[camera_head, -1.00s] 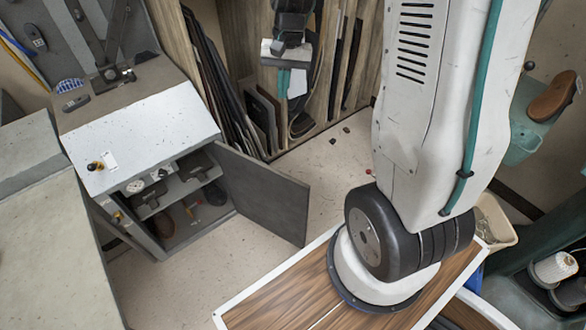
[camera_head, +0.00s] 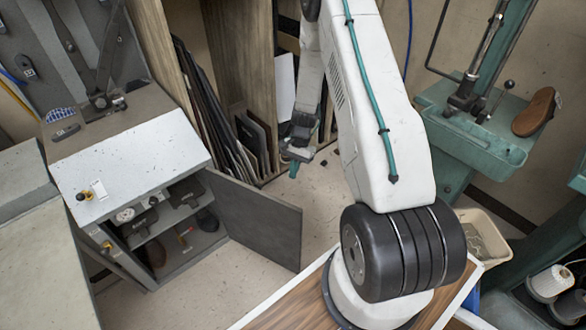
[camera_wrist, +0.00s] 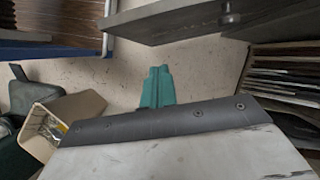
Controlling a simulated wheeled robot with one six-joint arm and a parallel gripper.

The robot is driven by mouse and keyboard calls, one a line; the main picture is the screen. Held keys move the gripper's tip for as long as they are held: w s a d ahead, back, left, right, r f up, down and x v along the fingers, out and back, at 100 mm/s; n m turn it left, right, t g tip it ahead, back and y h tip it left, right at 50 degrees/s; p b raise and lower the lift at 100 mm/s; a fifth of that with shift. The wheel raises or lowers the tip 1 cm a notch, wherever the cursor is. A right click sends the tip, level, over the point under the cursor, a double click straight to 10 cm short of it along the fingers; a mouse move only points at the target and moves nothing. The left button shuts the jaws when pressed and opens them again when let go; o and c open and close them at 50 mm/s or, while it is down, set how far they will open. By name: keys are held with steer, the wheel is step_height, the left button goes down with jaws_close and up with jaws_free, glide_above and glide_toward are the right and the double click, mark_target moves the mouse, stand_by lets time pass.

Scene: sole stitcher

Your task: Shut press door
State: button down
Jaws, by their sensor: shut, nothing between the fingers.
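The press door (camera_head: 255,222) is a dark grey panel standing wide open, swung out to the right from the grey press cabinet (camera_head: 130,158). The cabinet's shelves show, with dark items and shoes inside. My gripper (camera_head: 296,163) has teal fingers, shut and empty, behind and above the door near its far right edge, apparently apart from it. In the wrist view the shut fingers (camera_wrist: 156,88) point over bare floor. A dark panel edge with a round knob, seemingly the door (camera_wrist: 185,22), crosses the top of that view.
Dark sheets stand in a wooden rack (camera_head: 215,110) behind the door. A wood-topped surface (camera_head: 290,305) lies in front, below my arm. A beige bin (camera_head: 480,238) and green machine (camera_head: 475,125) are to the right. Floor between door and rack is clear.

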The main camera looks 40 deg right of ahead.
steer(key=s+a+f, duration=0.2)
steer(key=a+f, duration=0.3)
steer(key=shift+s+a+f, duration=0.25)
steer(key=shift+a, duration=0.15)
